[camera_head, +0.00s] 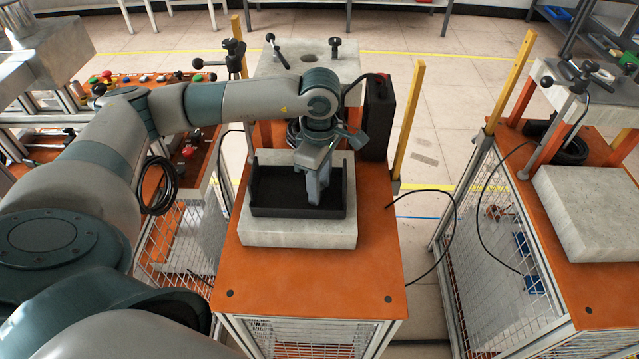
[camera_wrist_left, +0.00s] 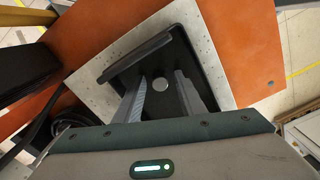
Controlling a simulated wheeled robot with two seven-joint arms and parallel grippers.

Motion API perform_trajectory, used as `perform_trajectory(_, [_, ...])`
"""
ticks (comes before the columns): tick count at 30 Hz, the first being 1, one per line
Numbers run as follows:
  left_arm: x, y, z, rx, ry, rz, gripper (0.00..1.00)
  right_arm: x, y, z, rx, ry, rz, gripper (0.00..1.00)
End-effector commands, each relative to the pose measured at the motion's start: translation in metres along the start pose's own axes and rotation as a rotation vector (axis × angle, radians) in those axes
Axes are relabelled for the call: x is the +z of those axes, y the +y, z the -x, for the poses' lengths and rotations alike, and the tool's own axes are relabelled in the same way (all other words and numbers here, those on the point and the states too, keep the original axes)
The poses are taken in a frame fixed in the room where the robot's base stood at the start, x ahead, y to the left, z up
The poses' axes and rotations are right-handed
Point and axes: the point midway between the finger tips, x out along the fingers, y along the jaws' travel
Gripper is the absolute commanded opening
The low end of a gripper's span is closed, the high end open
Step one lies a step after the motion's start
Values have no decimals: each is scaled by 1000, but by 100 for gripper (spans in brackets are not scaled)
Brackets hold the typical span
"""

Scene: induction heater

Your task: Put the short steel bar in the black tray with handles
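The black tray (camera_head: 270,205) lies on a pale stone slab on the orange table; the wrist view shows its dark floor and rim (camera_wrist_left: 137,57). My left gripper (camera_head: 317,198) points down into the right part of the tray. In the wrist view its two fingers (camera_wrist_left: 162,80) are apart. A round grey end face, looking like the short steel bar (camera_wrist_left: 160,84), shows between the fingertips over the tray floor, with a gap on each side. How tall it stands is hard to tell. In the head view the bar is not distinguishable. My right gripper is out of view.
The stone slab (camera_head: 300,234) has bare margins around the tray. Behind it stand a black case (camera_head: 379,118) and a grey block with clamp handles (camera_head: 300,60). A yellow post (camera_head: 408,115) rises to the right. The table front (camera_head: 310,282) is clear.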

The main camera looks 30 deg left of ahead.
Motion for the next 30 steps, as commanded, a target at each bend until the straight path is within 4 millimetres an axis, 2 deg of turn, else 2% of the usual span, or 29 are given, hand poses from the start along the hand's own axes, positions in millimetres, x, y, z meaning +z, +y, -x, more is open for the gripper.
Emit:
perform_trajectory(8, [0,0,5,0,0,0,37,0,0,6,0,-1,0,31])
perform_trajectory(10, [0,1,8,3,-1,0,37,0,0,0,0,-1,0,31])
perform_trajectory(14, [0,1,24,5,-2,0,37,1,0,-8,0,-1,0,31])
perform_trajectory(19, [0,1,53,6,-2,-1,37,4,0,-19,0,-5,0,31])
perform_trajectory(24, [0,1,84,4,-1,-1,37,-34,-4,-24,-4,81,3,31])
perform_trajectory(30, [0,1,109,2,-1,0,37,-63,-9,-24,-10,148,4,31])
